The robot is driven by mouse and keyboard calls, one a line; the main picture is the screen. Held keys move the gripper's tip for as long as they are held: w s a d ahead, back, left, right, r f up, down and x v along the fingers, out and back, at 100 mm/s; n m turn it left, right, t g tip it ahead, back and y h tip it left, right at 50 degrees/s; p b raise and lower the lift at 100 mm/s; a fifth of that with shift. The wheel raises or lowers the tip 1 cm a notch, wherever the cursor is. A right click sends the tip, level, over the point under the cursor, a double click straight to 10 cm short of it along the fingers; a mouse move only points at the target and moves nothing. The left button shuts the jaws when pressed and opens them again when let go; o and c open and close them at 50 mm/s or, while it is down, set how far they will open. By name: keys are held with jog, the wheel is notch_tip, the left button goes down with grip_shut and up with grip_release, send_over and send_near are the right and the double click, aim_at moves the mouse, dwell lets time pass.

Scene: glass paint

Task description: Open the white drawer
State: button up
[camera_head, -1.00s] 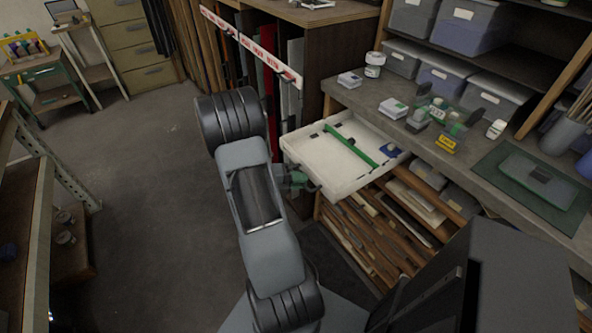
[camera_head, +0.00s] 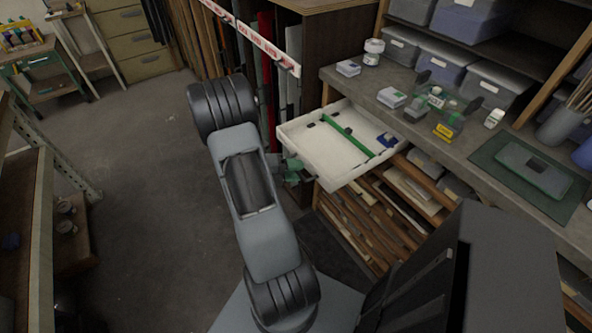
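My arm hides part of the gripper. I cannot make out its fingertips or whether they touch the drawer's handle.
The workbench (camera_head: 400,120) carries small boxes, a white jar (camera_head: 373,52), a clear caddy (camera_head: 441,108) and a green mat (camera_head: 495,160). Upright sheets and a dark cabinet side (camera_head: 335,55) stand behind the drawer. The floor (camera_head: 150,180) to the left is clear.

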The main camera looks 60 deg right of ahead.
jog(key=v, duration=1.3)
jog(key=shift+w+a, duration=0.15)
jog(key=shift+a, duration=0.1)
jog(key=shift+r, duration=0.1)
jog(key=s+a+f+m+t+y, duration=0.15)
jog(key=a+m+t+y, duration=0.6)
jog(key=m, duration=1.05)
jog(key=a+r+m+t+y+p, duration=0.2)
jog(key=a+r+m+t, duration=0.6)
jog(key=a+r, duration=0.7)
jog(key=shift+w+a+r+m+y+p, duration=0.3)
jog(key=shift+w+a+r+y+p, duration=0.1)
jog(key=shift+a+p, duration=0.35)
jog(key=shift+d+t, duration=0.15)
jog(key=shift+t, duration=0.1)
